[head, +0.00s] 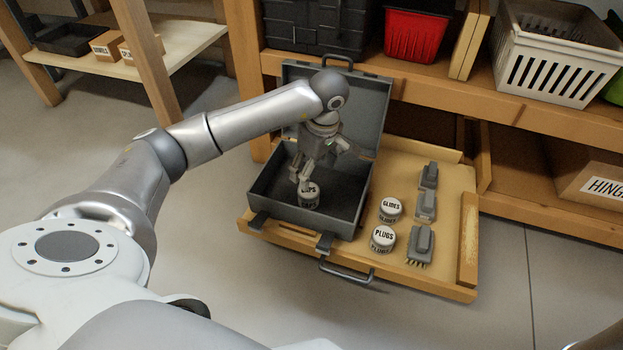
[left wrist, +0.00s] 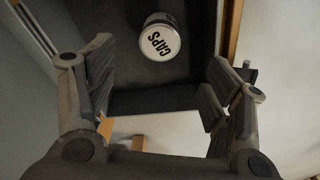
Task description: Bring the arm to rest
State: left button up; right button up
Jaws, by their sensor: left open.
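My left arm reaches in from the left in the head view. Its gripper (head: 318,172) hangs over an open grey case (head: 262,193). In the left wrist view the gripper's fingers (left wrist: 157,95) are wide apart with nothing between them. A round tin labelled CAPS (head: 310,198) stands inside the case below the gripper, partly hidden by it. The tin also shows in the left wrist view (left wrist: 160,42), beyond the fingertips and apart from them. My right gripper is not in view.
The case sits on a pulled-out wooden drawer board (head: 400,275). Beside it stand tins labelled GLIDES (head: 390,208) and PLUGS (head: 382,239), and three grey brushes (head: 425,205). A shelf behind holds a red bin (head: 415,35) and a white basket (head: 550,60). Floor in front is clear.

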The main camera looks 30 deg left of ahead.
pick_arm(q)
jog(key=shift+d+r, duration=0.1)
jog(key=shift+r, duration=0.5)
